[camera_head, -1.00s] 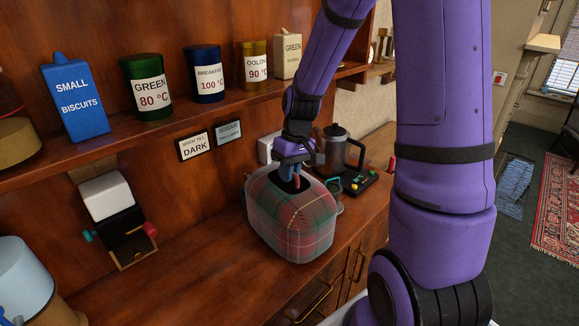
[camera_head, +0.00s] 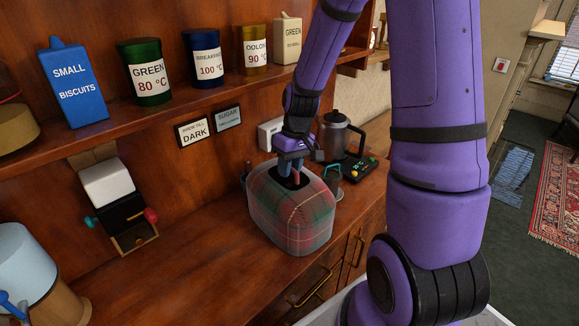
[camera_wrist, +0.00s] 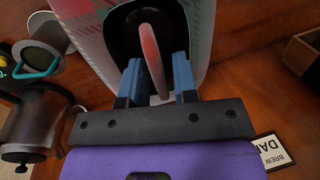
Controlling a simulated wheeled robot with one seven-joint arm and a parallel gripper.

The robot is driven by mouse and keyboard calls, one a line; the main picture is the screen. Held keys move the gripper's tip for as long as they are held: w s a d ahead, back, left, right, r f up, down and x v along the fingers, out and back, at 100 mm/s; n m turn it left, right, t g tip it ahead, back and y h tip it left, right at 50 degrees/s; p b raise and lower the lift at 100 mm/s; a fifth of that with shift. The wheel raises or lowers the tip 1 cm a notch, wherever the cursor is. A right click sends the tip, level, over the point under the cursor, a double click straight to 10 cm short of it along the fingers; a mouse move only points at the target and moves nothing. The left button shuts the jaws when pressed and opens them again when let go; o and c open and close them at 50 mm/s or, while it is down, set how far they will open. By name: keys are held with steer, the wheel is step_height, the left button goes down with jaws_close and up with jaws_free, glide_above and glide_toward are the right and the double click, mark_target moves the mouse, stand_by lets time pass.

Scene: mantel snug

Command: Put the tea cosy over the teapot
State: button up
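The tea cosy (camera_head: 295,222) is a red and green plaid cover with a dark opening in its top, upright on or just above the wooden counter. It also shows in the wrist view (camera_wrist: 197,35). My gripper (camera_head: 291,172) is directly over its top. In the wrist view its two blue fingers (camera_wrist: 158,80) flank a reddish-grey loop (camera_wrist: 150,50) at the dark opening and appear closed on it. I cannot see the teapot clearly; what is inside the cosy is hidden. I cannot tell whether the cosy's lower edge touches the counter.
A glass-and-black pot (camera_head: 335,137), a small vessel with a teal handle (camera_head: 332,173) and a black button panel (camera_head: 358,170) stand close behind the cosy. A shelf (camera_head: 180,118) with tins overhangs the counter.

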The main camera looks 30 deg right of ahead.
steer(key=shift+o, duration=0.9)
step_height(320, 180, up, 10)
steer(key=d, duration=0.2)
steer(key=s+a+r+t+h, duration=0.1)
steer(key=s+a+r+t, duration=0.1)
steer(key=s+a+r, duration=0.2)
steer(key=s+a+r+m+t+h, duration=0.1)
steer(key=s+a+r+t, duration=0.2)
steer(key=s+r, duration=0.8)
steer(key=s+a, duration=0.1)
steer(key=s, duration=0.4)
steer(key=shift+s+r, duration=0.15)
steer(key=shift+r, duration=0.05)
